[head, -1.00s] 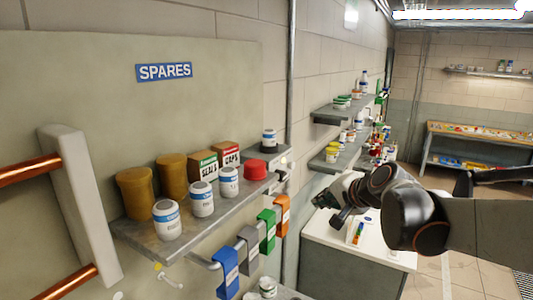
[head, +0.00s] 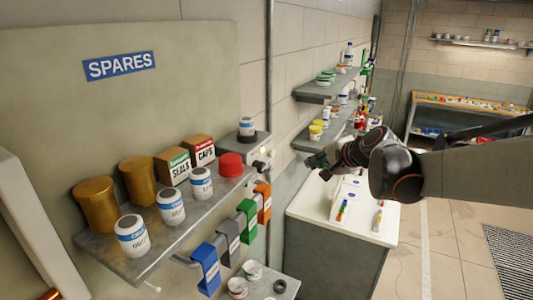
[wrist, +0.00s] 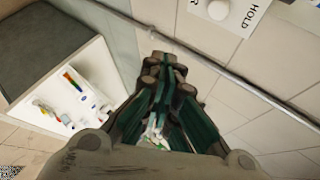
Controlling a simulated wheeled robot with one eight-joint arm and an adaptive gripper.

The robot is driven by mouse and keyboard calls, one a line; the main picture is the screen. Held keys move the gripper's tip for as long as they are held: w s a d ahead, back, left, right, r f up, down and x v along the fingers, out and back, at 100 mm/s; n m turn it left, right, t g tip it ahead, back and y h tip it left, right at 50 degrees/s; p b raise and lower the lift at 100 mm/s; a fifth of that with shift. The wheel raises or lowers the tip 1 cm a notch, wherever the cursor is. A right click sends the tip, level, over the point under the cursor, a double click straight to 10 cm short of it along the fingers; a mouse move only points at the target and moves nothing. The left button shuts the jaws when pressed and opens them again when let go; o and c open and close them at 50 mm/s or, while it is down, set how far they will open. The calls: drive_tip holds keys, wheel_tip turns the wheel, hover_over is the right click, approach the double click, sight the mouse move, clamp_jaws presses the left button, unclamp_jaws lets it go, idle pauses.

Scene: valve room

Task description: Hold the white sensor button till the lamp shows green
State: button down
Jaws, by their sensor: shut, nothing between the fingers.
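The white round button (wrist: 218,10) is at the top edge of the wrist view, partly cut off. It sits on a white plate (wrist: 240,14) marked HOLD on the tiled wall. My gripper (wrist: 165,68) is shut and empty, with its dark green fingers together. In the wrist view the button lies above and to the right of the fingertips, apart from them. In the head view my gripper (head: 318,163) is near the tiled wall, above the white-topped cabinet. I cannot make out the lamp or its colour in the wrist view.
A grey pipe (wrist: 225,72) runs along the wall between my fingers and the button plate. The white-topped cabinet (head: 312,205) stands below my gripper. The spares shelf (head: 190,225) with jars and boxes is at left, and wall shelves (head: 315,93) are behind.

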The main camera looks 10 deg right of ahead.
drive_tip(key=w+a, duration=0.4)
drive_tip(key=a, duration=0.2)
drive_tip(key=shift+w+a, duration=0.4)
drive_tip(key=shift+a, duration=0.15)
idle(1.2)
drive_tip(key=shift+w+a+b, duration=0.25)
drive_tip(key=shift+b, duration=0.05)
drive_tip(key=shift+w+a, duration=0.25)
drive_tip(key=shift+a, duration=0.15)
idle(2.0)
drive_tip(key=shift+d, duration=0.15)
drive_tip(key=shift+s+d, duration=0.5)
drive_tip(key=shift+d, duration=0.1)
drive_tip(key=shift+d, duration=0.1)
drive_tip(key=shift+s+d+b, duration=0.15)
drive_tip(key=shift+s+d, duration=0.6)
drive_tip(key=shift+d, duration=0.25)
drive_tip(key=shift+s+d+b, duration=0.15)
drive_tip(key=shift+s+d, duration=0.6)
drive_tip(key=shift+d, duration=0.2)
